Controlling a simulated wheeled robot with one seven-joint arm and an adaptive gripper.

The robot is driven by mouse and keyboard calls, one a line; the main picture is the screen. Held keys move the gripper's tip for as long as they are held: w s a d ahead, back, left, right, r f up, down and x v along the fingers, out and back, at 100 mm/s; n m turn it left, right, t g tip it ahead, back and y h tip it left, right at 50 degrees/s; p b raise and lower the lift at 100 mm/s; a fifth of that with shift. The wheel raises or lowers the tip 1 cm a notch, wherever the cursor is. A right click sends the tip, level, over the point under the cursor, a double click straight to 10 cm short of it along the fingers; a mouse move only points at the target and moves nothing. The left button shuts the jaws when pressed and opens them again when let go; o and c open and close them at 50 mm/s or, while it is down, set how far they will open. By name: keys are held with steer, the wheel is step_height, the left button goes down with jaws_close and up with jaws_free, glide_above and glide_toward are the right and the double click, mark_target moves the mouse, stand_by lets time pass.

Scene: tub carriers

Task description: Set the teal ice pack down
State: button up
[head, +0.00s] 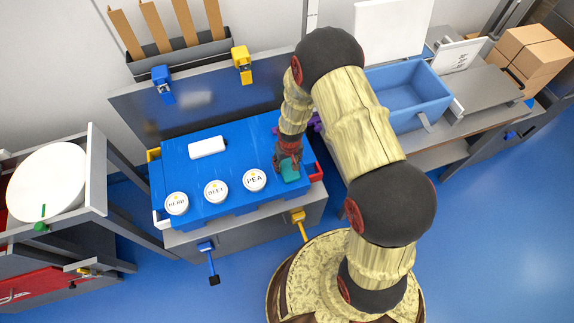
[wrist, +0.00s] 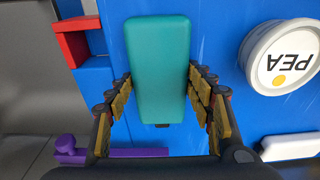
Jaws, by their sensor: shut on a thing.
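The teal ice pack (wrist: 158,70) is a rounded block between the two fingers of my gripper (wrist: 158,95) in the wrist view, with a finger against each long side. In the head view the ice pack (head: 290,171) shows partly below my gripper (head: 288,158), over the right end of the blue carrier top (head: 220,150). My gripper is shut on it. Whether the pack touches the blue surface or hangs just above it, I cannot tell.
Three white-lidded tubs, HERB (head: 177,203), BEET (head: 216,191) and PEA (head: 254,180), stand along the carrier's front. A white block (head: 207,148) lies behind them. A purple part (wrist: 140,153) and a red part (wrist: 73,40) are near the carrier's edge. A blue bin (head: 408,97) stands to the right.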

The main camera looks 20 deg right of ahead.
steer(key=c, duration=0.6)
steer(key=shift+w+r, duration=0.1)
steer(key=shift+r, duration=0.45)
step_height(320, 180, up, 2)
steer(key=shift+r+p, duration=0.2)
steer(key=shift+p, duration=0.5)
steer(key=s+r+p, duration=0.1)
steer(key=s+r, duration=0.1)
steer(key=s+r+p, duration=0.1)
steer(key=s+r, duration=0.1)
steer(key=r, duration=0.1)
steer(key=shift+s+r+p, duration=0.15)
steer(key=shift+s+p, duration=0.05)
steer(key=shift+p, duration=0.1)
steer(key=s+r+p, duration=0.3)
steer(key=s+r, duration=0.1)
steer(key=s, duration=0.4)
step_height(320, 180, up, 11)
glide_above(287, 162)
steer(key=w, duration=0.1)
